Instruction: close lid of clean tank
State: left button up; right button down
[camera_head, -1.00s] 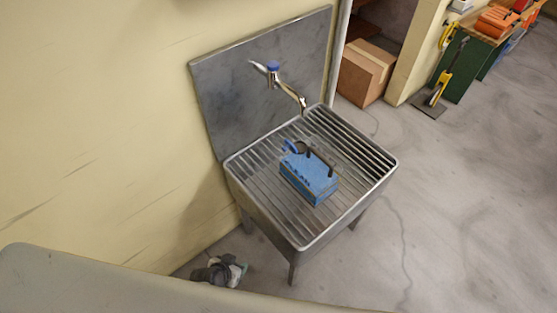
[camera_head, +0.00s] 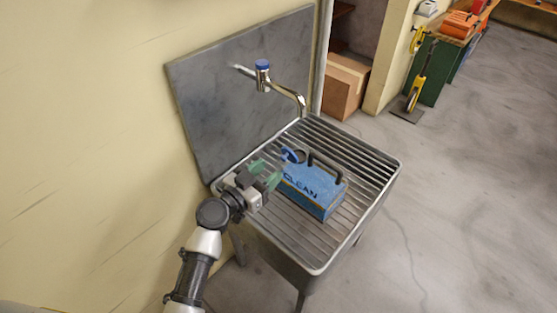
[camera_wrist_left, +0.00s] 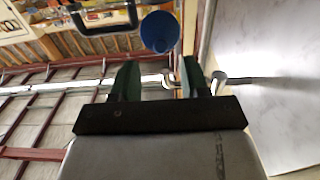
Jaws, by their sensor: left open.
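The clean tank (camera_head: 316,191) is a blue box marked CLEAN with a black carry handle (camera_head: 328,165) on top. It stands on the slatted sink grate. Its blue round lid (camera_head: 289,155) stands tilted open beside a dark filler neck (camera_head: 300,156) at the tank's far left end. My left gripper (camera_head: 266,174) is open and empty, with green fingers, just left of the tank and lid. In the left wrist view the blue lid (camera_wrist_left: 160,31) shows beyond and between the open fingers (camera_wrist_left: 158,76), apart from them. My right gripper is not in view.
The steel sink (camera_head: 372,169) has a grey backsplash (camera_head: 225,100) and a tap (camera_head: 284,92) with a blue cap above the tank. A cardboard box (camera_head: 343,85) stands on the floor behind. The right part of the grate is clear.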

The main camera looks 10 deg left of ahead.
aim_at(288, 150)
pick_arm(q)
jog(key=shift+x, duration=2.3)
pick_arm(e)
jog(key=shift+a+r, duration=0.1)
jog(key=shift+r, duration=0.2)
pick_arm(q)
jog(key=shift+c, duration=0.2)
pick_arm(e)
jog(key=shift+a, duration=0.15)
